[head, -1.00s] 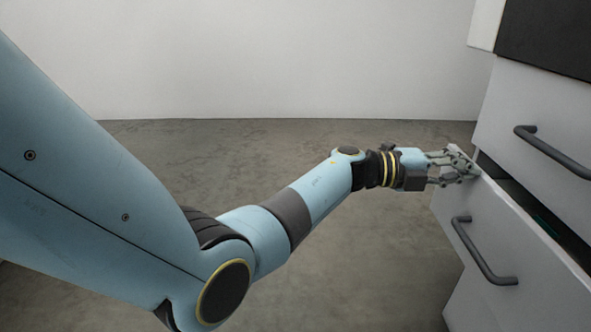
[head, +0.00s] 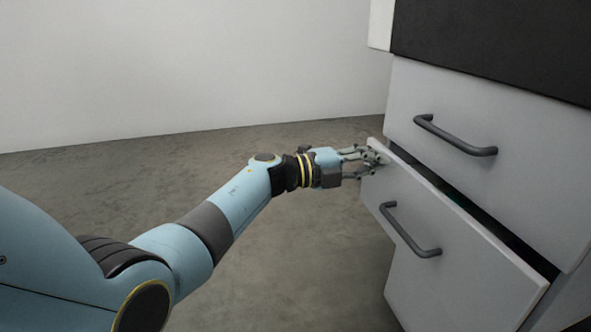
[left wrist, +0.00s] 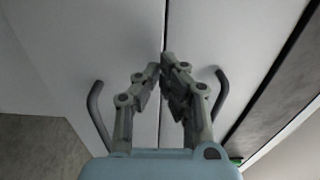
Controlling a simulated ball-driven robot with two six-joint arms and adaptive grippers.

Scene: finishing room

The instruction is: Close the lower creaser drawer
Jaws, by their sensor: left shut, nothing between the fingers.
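The lower creaser drawer (head: 465,248) is a pale grey front with a dark bar handle (head: 410,232). It stands slightly out, with a narrow dark gap along its top edge. My left gripper (head: 376,157) is shut and empty. Its fingertips are at the drawer front's upper left corner and appear to touch it. In the left wrist view my shut fingers (left wrist: 162,75) lie over the seam between two pale fronts, with a handle on each side. The fingers hide part of the seam. My right gripper is not in view.
The upper drawer (head: 500,105) sits above with its own dark handle (head: 455,136) and looks shut. A dark panel (head: 490,40) of the cabinet is above it. The grey floor (head: 290,240) left of the cabinet is clear, back to a plain wall (head: 190,65).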

